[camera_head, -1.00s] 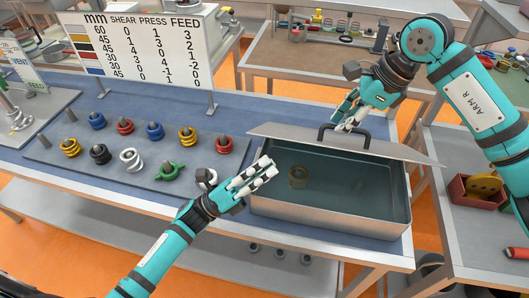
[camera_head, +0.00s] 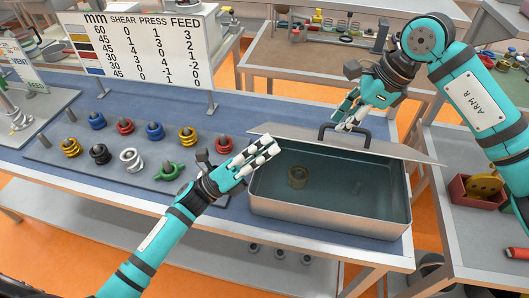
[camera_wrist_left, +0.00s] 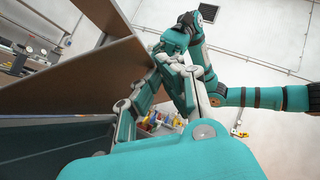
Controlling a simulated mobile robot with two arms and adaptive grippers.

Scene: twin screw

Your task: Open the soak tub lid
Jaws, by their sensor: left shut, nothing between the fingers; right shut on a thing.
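The soak tub (camera_head: 328,214) is a grey metal basin of teal liquid at the table's right end. A brass-coloured ring (camera_head: 297,176) lies in it. The flat grey lid (camera_head: 408,153) is off most of the opening and lies at the tub's back edge, tilted. My right gripper (camera_head: 346,122) is shut on the lid's dark handle (camera_head: 362,134). My left gripper (camera_head: 272,146) is shut and empty at the tub's left back corner, close to the lid's left end; I cannot tell whether they touch. In the left wrist view, the lid's brown underside (camera_wrist_left: 75,75) rises beside the fingers.
A tray (camera_head: 60,162) with several coloured rings on pegs lies left of my left arm. A sign board (camera_head: 140,45) stands behind it. A side table at right holds a red bin (camera_head: 460,193) with yellow parts.

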